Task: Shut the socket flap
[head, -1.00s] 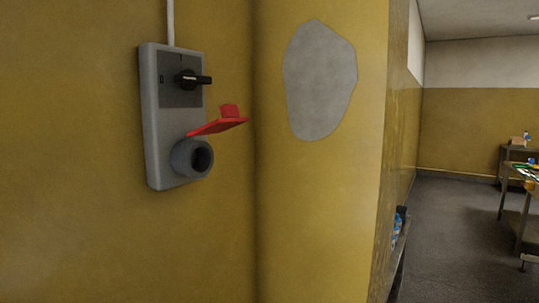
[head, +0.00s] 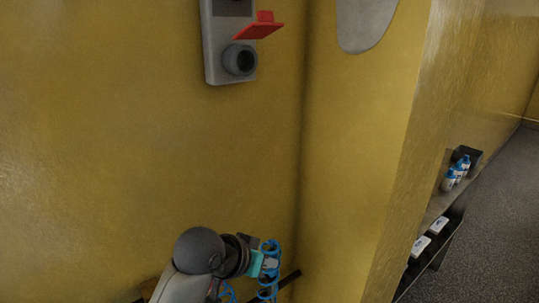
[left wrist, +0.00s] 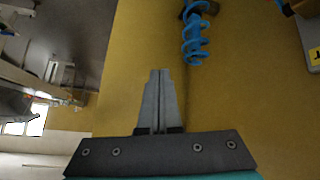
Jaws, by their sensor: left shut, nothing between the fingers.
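The grey socket box (head: 213,50) is on the yellow wall at the top of the head view, its upper part cut off. Its red flap (head: 259,29) stands open, sticking out above the round dark socket mouth (head: 240,60). My left gripper (head: 270,264) is low in the head view, well below the socket and apart from it, partly hidden by a blue coil. In the left wrist view its two fingers (left wrist: 159,100) are together with nothing between them. My right gripper is not in view.
A blue coiled hose (head: 268,285) is close by my left gripper; a blue coil also shows in the left wrist view (left wrist: 194,40). A wall corner juts out right of the socket. A shelf (head: 437,205) with bottles stands further right. The wall below the socket is clear.

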